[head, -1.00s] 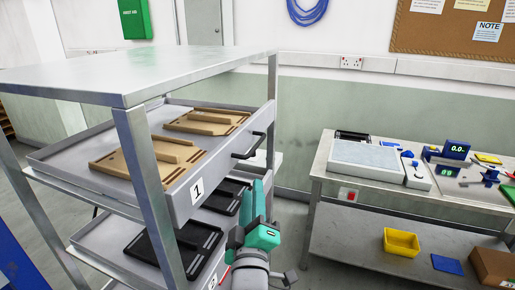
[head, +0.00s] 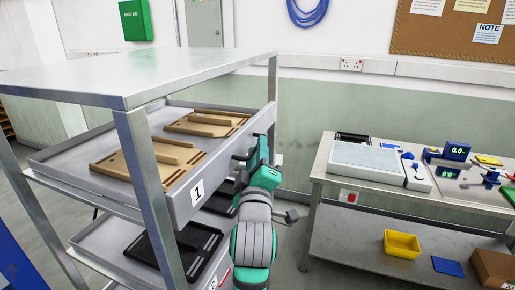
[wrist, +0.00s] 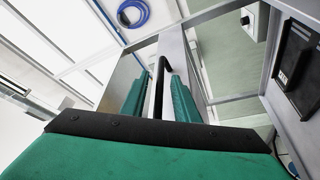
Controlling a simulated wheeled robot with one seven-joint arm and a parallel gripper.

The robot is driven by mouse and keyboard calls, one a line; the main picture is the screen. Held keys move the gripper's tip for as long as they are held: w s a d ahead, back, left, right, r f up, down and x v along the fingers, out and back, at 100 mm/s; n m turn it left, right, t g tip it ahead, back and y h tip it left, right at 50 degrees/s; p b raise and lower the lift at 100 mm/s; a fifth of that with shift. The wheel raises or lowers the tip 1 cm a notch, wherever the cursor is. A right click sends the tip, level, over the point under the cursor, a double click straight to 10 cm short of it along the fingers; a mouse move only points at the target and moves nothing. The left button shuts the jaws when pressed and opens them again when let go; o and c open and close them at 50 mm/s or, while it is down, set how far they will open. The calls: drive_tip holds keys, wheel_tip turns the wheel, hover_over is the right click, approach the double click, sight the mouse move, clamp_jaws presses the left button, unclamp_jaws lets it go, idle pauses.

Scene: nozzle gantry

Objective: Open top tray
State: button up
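The top tray (head: 185,198) is a grey drawer labelled 1 in the metal rack, holding brown slotted boards (head: 140,165). Its front sits about in line with the rack posts. Its black bar handle (head: 241,156) is on the front face, partly hidden by my gripper (head: 256,150) in the head view. In the wrist view the handle (wrist: 159,80) runs between the two teal fingers of my gripper (wrist: 158,98). The fingers are apart, with a gap visible on both sides of the bar.
A lower tray (head: 120,240) with black boards sits below. The rack's front post (head: 152,190) stands left of my arm. A workbench (head: 315,165) with instruments and a yellow bin (head: 401,244) is at right. Floor between rack and bench is clear.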

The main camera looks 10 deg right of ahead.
drive_tip(key=shift+w+d+r, duration=0.15)
drive_tip(key=shift+w, duration=0.55)
clamp_jaws()
